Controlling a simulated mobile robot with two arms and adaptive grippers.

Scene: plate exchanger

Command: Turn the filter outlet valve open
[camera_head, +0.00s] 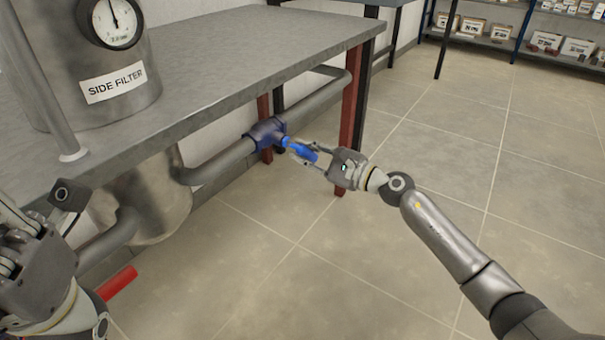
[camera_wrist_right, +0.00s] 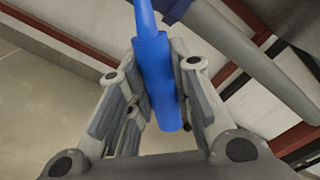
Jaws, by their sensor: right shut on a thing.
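The valve (camera_head: 265,135) is a dark blue body on the grey pipe below the tabletop in the head view. Its bright blue handle (camera_head: 304,152) sticks out from the valve toward my right arm, away from the pipe. My right gripper (camera_head: 318,156) is shut on the handle's outer end. In the right wrist view the blue handle (camera_wrist_right: 158,70) lies between the fingers of my right gripper (camera_wrist_right: 160,105). My left gripper (camera_head: 30,245) is at the lower left, partly cut off by the frame, away from the valve. Whether its fingers are open does not show.
A grey table (camera_head: 230,60) carries a tank labelled SIDE FILTER (camera_head: 105,80) with a gauge (camera_head: 115,22). A red handle (camera_head: 117,287) shows below my left gripper. A red table leg (camera_head: 353,120) stands behind the right gripper. The tiled floor at right is clear.

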